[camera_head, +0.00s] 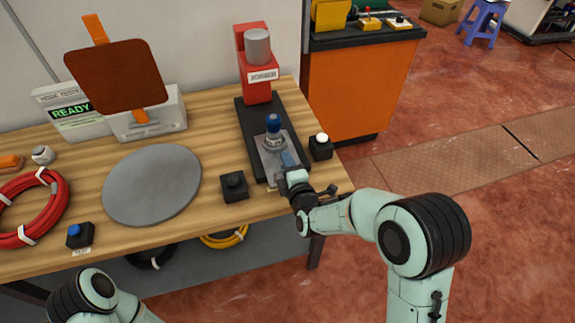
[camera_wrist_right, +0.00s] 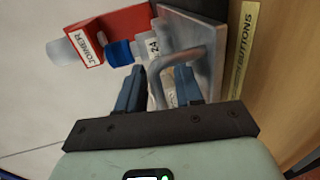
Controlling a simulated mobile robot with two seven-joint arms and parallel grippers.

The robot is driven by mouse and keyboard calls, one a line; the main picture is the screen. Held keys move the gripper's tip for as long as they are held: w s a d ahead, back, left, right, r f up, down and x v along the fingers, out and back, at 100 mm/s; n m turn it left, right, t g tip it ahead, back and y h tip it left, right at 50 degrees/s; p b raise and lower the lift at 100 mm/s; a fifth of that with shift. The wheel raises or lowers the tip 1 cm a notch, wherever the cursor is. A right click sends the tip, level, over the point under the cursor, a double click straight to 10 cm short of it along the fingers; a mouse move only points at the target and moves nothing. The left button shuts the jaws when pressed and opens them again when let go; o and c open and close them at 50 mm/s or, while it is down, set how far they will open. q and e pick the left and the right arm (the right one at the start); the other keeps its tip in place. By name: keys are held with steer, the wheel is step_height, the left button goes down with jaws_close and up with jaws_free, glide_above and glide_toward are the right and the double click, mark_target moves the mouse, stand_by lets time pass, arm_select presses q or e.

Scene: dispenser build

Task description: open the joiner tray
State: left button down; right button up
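The red joiner (camera_head: 258,75) stands at the back of the bench, a grey cylinder at its top. In front of it a grey tray (camera_head: 266,168) sits on a black base (camera_head: 250,132). A blue-topped part (camera_head: 273,126) stands upright on the tray. My right gripper (camera_head: 286,163) is at the tray's front end. In the wrist view my right gripper's blue fingers (camera_wrist_right: 158,82) are apart, close to the tray's grey handle (camera_wrist_right: 178,58); part of the handle shows between them. Contact cannot be told. My left gripper is out of view; only its arm shows.
A black button box (camera_head: 234,187) stands left of the tray, and a white-topped button box (camera_head: 320,147) right of it. A grey disc (camera_head: 152,184) and a red cable coil (camera_head: 32,208) lie further left. An orange cabinet (camera_head: 358,88) stands beyond the bench's right end.

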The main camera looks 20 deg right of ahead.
steer(key=shift+s, duration=0.1)
